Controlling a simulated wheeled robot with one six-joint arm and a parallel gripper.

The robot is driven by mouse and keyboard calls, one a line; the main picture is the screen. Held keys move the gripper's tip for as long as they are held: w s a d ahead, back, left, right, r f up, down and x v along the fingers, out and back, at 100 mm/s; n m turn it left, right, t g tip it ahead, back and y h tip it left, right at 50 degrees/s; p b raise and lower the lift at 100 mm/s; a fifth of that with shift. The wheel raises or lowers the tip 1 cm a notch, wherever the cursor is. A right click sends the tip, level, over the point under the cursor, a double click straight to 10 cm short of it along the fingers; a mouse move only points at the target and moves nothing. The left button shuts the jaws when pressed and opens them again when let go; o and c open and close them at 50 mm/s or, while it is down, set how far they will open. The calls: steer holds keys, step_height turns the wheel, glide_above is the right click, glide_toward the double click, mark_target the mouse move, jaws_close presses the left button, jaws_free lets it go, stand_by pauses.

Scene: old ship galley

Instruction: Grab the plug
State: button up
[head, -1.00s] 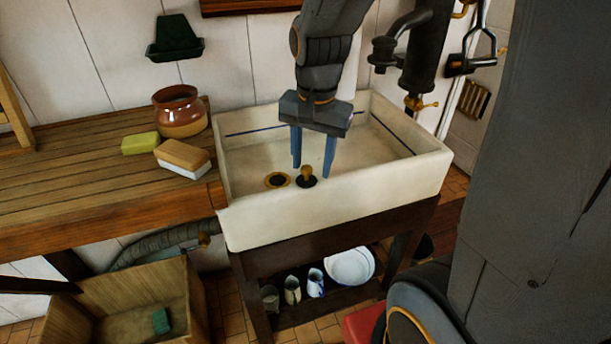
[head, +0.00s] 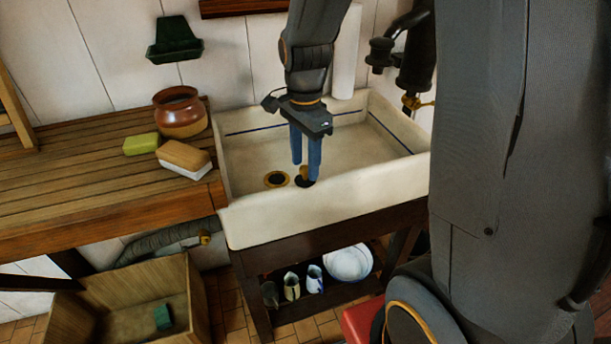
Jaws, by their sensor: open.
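The plug (head: 304,181) is a dark disc with a wooden knob, standing on the floor of the white sink (head: 345,203) near its front wall. The brass-ringed drain hole (head: 277,180) is just left of it, uncovered. My gripper (head: 306,170) points down into the sink with its two blue fingers at the plug. The fingers are open and partly hide the knob. I cannot tell whether they touch it.
A wooden counter (head: 95,185) left of the sink holds a brown pot (head: 181,115), a green sponge (head: 141,144) and a brush (head: 184,157). A dark pump (head: 415,60) stands at the sink's back right. Jugs and a white bowl (head: 348,263) sit below.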

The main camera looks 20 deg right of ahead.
mark_target(305, 176)
steer(key=shift+f, duration=1.25)
jaws_close()
